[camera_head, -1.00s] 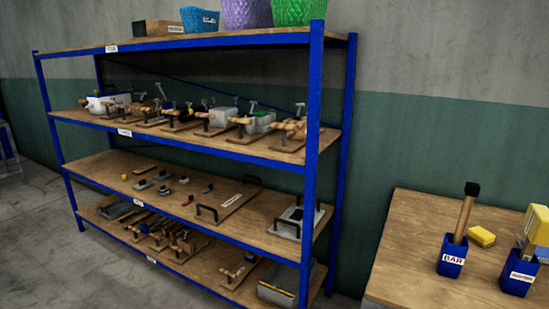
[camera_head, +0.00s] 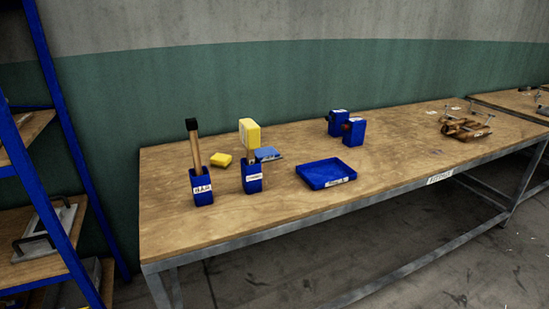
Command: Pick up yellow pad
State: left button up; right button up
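A small yellow pad (camera_head: 221,160) lies flat on the wooden table (camera_head: 300,211), between two blue holders and slightly behind them. A second yellow block (camera_head: 249,132) stands upright at the top of the blue holder (camera_head: 252,181) to its right. It partly hides a flat blue piece (camera_head: 267,154) on the table behind. Neither of my grippers shows in the view.
A blue holder (camera_head: 202,187) labelled BAR holds a wooden-handled tool (camera_head: 194,145). A blue tray (camera_head: 325,173) and two blue holders (camera_head: 353,132) stand further right. Wooden-handled parts (camera_head: 465,128) lie at the far right. A blue-framed shelf (camera_head: 55,150) stands left.

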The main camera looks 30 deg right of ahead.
aim_at(221, 160)
jog(key=z, duration=0.65)
jog(key=i+l, duration=0.45)
jog(key=i+l+u, duration=0.25)
jog(key=u, duration=0.15)
jog(key=i+l+u, duration=0.15)
jog(key=l+u, duration=0.2)
jog(key=i+l+u, duration=0.15)
jog(key=l+u, duration=0.25)
jog(key=j, duration=0.1)
